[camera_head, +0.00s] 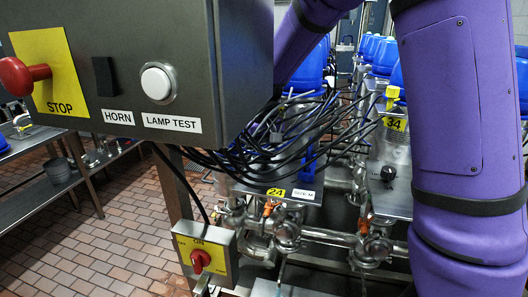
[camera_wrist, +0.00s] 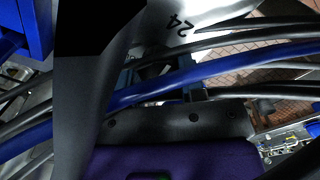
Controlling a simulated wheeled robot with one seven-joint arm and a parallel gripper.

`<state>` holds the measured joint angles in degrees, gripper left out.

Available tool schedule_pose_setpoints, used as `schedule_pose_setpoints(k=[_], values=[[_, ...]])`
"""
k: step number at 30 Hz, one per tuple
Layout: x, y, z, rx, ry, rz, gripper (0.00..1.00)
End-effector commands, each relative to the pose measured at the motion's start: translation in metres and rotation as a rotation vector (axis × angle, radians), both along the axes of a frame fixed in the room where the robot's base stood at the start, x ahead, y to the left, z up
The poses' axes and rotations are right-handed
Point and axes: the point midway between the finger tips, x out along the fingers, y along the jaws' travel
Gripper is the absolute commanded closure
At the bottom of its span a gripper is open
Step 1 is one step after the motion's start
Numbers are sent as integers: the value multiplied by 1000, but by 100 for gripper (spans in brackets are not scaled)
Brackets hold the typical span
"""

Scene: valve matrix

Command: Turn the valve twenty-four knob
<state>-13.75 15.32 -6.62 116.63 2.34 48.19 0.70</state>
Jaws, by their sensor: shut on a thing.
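The yellow tag 24 (camera_head: 275,193) sits on the front edge of a metal valve box in the head view. In the wrist view the number 24 (camera_wrist: 178,25) shows upside down on a silver surface. My gripper (camera_head: 308,174) shows only as blue finger parts just above that box, behind black cables. In the wrist view its dark palm (camera_wrist: 180,120) is at the bottom, with cables crossing the fingers. It is shut at the place of the valve twenty-four knob. The knob itself is hidden by the fingers and cables, so its angle cannot be told.
A bundle of black and blue cables (camera_head: 285,125) hangs around my gripper. A grey control box (camera_head: 130,50) with a red stop button (camera_head: 20,76) blocks the upper left. The neighbouring box has tag 34 (camera_head: 394,124) and a black knob (camera_head: 388,173).

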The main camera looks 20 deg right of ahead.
Motion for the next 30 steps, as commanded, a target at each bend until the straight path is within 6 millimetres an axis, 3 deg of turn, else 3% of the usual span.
schedule_pose_setpoints(k=[18,19,22,30], values=[[1,0,1,0,-2,-44,86],[1,0,1,0,-2,-44,58],[0,0,1,0,-2,-44,37],[0,0,1,0,-1,-43,37]])
